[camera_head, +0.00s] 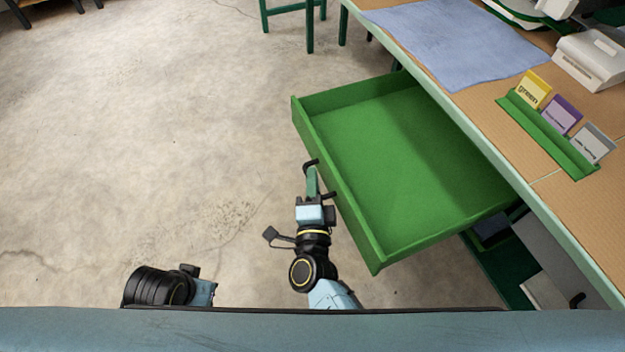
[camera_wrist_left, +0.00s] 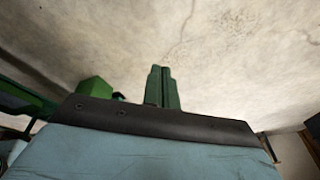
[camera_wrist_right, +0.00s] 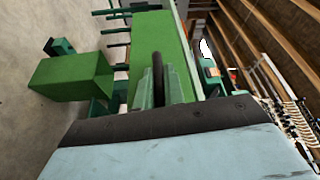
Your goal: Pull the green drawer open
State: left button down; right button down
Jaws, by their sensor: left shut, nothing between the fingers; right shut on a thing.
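The green drawer (camera_head: 400,160) is pulled far out from under the workbench in the head view, and its inside is empty. A dark bar handle (camera_head: 328,195) runs along its front. My right gripper (camera_head: 312,182) is at this handle, shut on it. In the right wrist view the dark handle (camera_wrist_right: 158,80) passes between the green fingers, with the drawer's green front (camera_wrist_right: 160,45) behind. My left gripper shows in the left wrist view (camera_wrist_left: 161,88), its green fingers shut together and empty over the floor. In the head view only my left wrist shows at the bottom left.
The workbench (camera_head: 560,200) holds a blue cloth (camera_head: 455,40), a green card rack (camera_head: 545,135) with yellow, purple and grey cards, and a white device (camera_head: 597,60). A green stool (camera_head: 290,15) stands at the back. The concrete floor at left is clear.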

jog(key=c, duration=1.5)
grip_release()
pick_arm(q)
jog(key=shift+r, duration=0.1)
pick_arm(e)
jog(key=shift+r, duration=0.15)
